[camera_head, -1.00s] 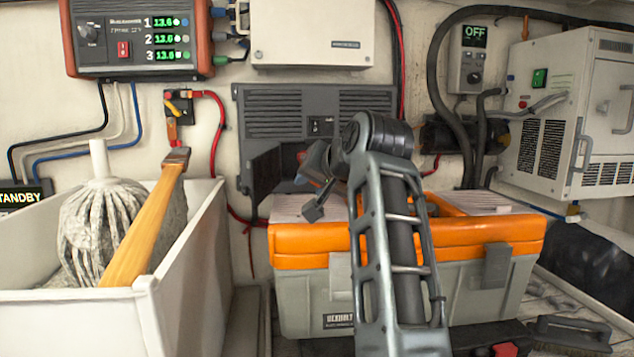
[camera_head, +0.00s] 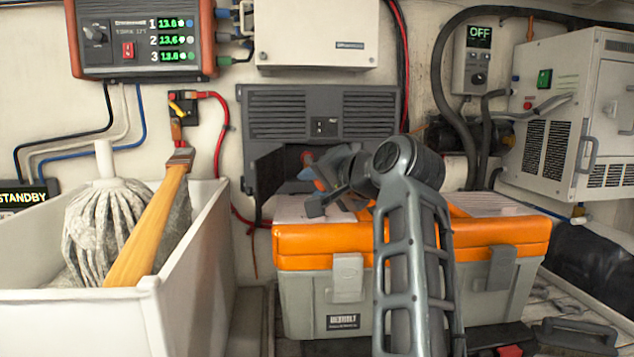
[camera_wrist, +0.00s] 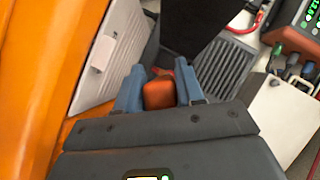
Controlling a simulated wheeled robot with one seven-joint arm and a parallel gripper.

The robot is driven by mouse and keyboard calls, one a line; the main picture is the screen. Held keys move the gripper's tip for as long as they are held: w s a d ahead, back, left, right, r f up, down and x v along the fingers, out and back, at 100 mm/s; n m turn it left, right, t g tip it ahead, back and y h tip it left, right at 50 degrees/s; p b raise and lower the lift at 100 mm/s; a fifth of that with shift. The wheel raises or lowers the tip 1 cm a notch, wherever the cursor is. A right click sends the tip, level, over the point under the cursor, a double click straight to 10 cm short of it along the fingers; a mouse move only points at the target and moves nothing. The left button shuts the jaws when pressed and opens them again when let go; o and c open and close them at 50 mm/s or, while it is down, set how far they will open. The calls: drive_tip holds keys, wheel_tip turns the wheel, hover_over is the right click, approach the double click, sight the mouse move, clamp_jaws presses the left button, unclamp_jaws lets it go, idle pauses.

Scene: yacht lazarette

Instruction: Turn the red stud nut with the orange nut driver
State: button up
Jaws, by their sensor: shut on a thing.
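My gripper (camera_wrist: 159,84) is shut on the orange nut driver; the driver's orange handle (camera_wrist: 158,95) shows between the two blue fingers in the wrist view. In the head view my gripper (camera_head: 316,174) is at the opening of the dark grey wall unit (camera_head: 264,128), above the toolbox, and a bit of orange shows at its fingers. The driver's tip is hidden. A small red spot (camera_head: 307,157) shows inside the unit's opening; I cannot tell whether it is the stud nut. I cannot see whether driver and nut touch.
The grey toolbox with an orange lid (camera_head: 310,240) stands under my arm. The unit's dark open flap (camera_head: 268,182) is left of my gripper. A white bin (camera_head: 205,250) with a mop (camera_head: 95,220) and a wooden handle (camera_head: 150,220) stands at left. A red cable (camera_head: 221,135) runs down the wall.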

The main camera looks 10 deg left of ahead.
drive_tip(key=shift+s, duration=0.1)
drive_tip(key=shift+s+d, duration=0.25)
drive_tip(key=shift+s, duration=0.5)
drive_tip(key=shift+s+d, duration=0.2)
drive_tip(key=shift+s, duration=0.6)
drive_tip(key=shift+s+d, duration=0.25)
drive_tip(key=shift+s, duration=0.5)
